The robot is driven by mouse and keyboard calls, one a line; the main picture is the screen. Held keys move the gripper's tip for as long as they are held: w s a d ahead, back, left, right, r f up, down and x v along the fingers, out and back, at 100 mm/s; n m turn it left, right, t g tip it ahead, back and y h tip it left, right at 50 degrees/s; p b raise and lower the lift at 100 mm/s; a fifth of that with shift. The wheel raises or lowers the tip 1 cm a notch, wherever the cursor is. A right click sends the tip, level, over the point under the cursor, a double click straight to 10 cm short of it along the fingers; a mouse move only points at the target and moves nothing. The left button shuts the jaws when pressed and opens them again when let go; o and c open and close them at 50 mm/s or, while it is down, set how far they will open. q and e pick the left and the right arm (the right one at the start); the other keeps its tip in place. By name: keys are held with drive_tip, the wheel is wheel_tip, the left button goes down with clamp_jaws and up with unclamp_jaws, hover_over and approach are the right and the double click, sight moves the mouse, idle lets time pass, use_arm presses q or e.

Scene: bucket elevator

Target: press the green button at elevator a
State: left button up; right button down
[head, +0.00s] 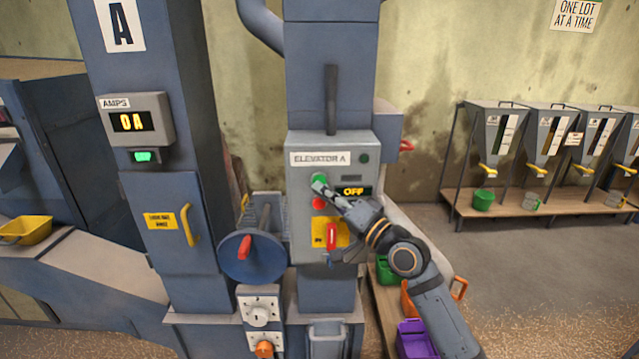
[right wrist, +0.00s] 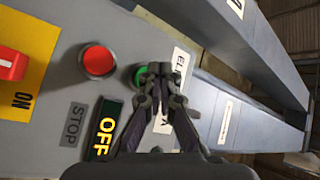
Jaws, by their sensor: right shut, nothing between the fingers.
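The grey control box labelled ELEVATOR A (head: 335,142) is in the middle of the head view. Its green button (head: 319,179) sits above a red button (head: 318,203), beside a display reading OFF (head: 352,191). My right gripper (head: 318,187) is shut and empty, with its fingertips at the green button's lower edge. In the right wrist view the fingertips (right wrist: 160,70) partly cover the green button (right wrist: 139,76); I cannot tell whether they touch it. The red button (right wrist: 98,60) is clear of the fingers. My left gripper is not in view.
A red switch handle (head: 331,238) on a yellow plate is low on the box. A blue wheel (head: 252,256) with a red handle stands to the left. An amps display (head: 131,121) reads 0 A. Several hoppers stand at the right above a wooden bench (head: 545,208).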

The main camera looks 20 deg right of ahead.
drive_tip(key=shift+w, duration=0.4)
drive_tip(key=shift+w+d+b, duration=0.2)
drive_tip(key=shift+w+b, duration=0.25)
drive_tip(key=shift+b, duration=0.05)
idle(0.5)
drive_tip(key=shift+s, duration=0.2)
drive_tip(key=shift+s+a+p, duration=0.2)
drive_tip(key=shift+s+p, duration=0.25)
drive_tip(key=shift+s, duration=0.25)
drive_tip(key=s+p, duration=0.1)
drive_tip(key=s, duration=0.1)
drive_tip(key=s+a+p, duration=0.1)
drive_tip(key=s, duration=0.1)
drive_tip(key=shift+s+a+p, duration=0.2)
drive_tip(key=shift+s+p, duration=0.1)
drive_tip(key=shift+s, duration=0.05)
